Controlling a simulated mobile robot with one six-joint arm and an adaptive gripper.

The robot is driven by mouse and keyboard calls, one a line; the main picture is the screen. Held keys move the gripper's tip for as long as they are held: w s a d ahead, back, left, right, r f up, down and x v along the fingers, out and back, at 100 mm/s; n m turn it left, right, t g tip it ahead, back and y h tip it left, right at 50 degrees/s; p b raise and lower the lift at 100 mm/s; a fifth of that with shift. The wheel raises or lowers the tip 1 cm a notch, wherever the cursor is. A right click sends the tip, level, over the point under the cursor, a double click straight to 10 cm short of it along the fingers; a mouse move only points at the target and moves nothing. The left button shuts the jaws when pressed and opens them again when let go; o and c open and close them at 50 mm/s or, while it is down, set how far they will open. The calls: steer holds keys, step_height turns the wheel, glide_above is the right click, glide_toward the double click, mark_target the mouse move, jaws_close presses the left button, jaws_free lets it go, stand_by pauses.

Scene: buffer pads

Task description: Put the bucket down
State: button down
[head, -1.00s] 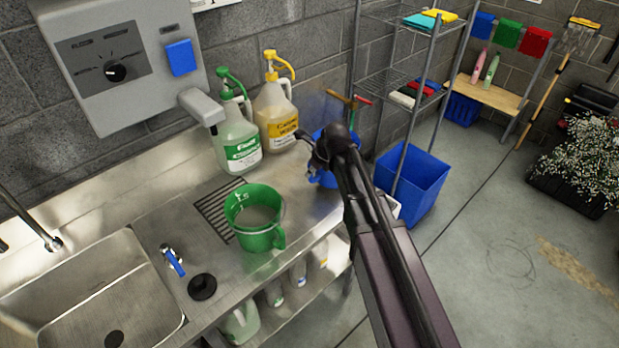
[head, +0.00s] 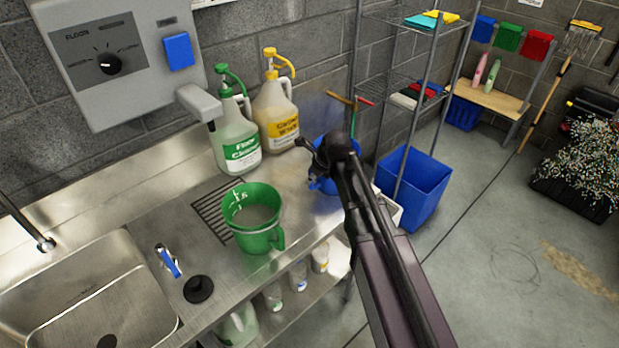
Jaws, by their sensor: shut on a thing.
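A blue bucket (head: 327,188) is at the right end of the steel counter (head: 300,205), largely hidden behind my gripper and wrist. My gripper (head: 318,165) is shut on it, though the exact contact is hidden. I cannot tell whether the bucket's base touches the counter. A green bucket (head: 251,233) with a handle and white markings stands upright on the counter to the left, apart from my gripper.
Floor cleaner (head: 237,143) and yellow-capped (head: 275,112) jugs stand against the wall. The sink (head: 85,290) is at left. A wire shelf rack (head: 402,85) and a blue bin (head: 413,185) are right of the counter.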

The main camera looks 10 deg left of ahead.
steer(key=c, duration=0.6)
jaws_free()
steer(key=shift+r, duration=0.15)
steer(key=p+v, duration=1.1)
steer(key=v, duration=0.1)
stand_by(0.6)
